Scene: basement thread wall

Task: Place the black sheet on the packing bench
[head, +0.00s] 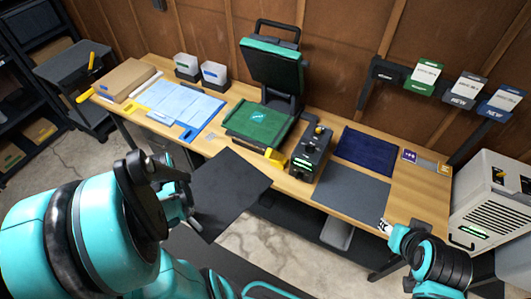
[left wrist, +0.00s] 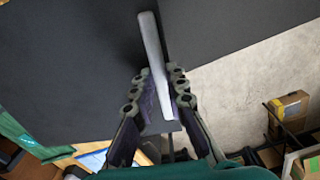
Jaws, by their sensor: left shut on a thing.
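The black sheet (head: 232,188) hangs flat in front of the wooden bench (head: 410,196) and fills much of the left wrist view (left wrist: 70,70). My left gripper (head: 190,207) is shut on the sheet at its near left side. In the left wrist view the fingers (left wrist: 163,95) stand either side of a pale grey strip at the sheet. The sheet appears clear of the bench top, though its far edge comes close to the bench's front edge in the picture. My right gripper (head: 385,226) is by the bench's front right corner, apparently empty; its fingers are too small to read.
The bench holds a green garment (head: 262,122) on a press (head: 272,65), a dark box machine (head: 311,152), a grey mat (head: 352,190), a navy cloth (head: 366,150), light blue cloths (head: 178,102) and a cardboard box (head: 125,80). A white cabinet (head: 490,205) stands at right.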

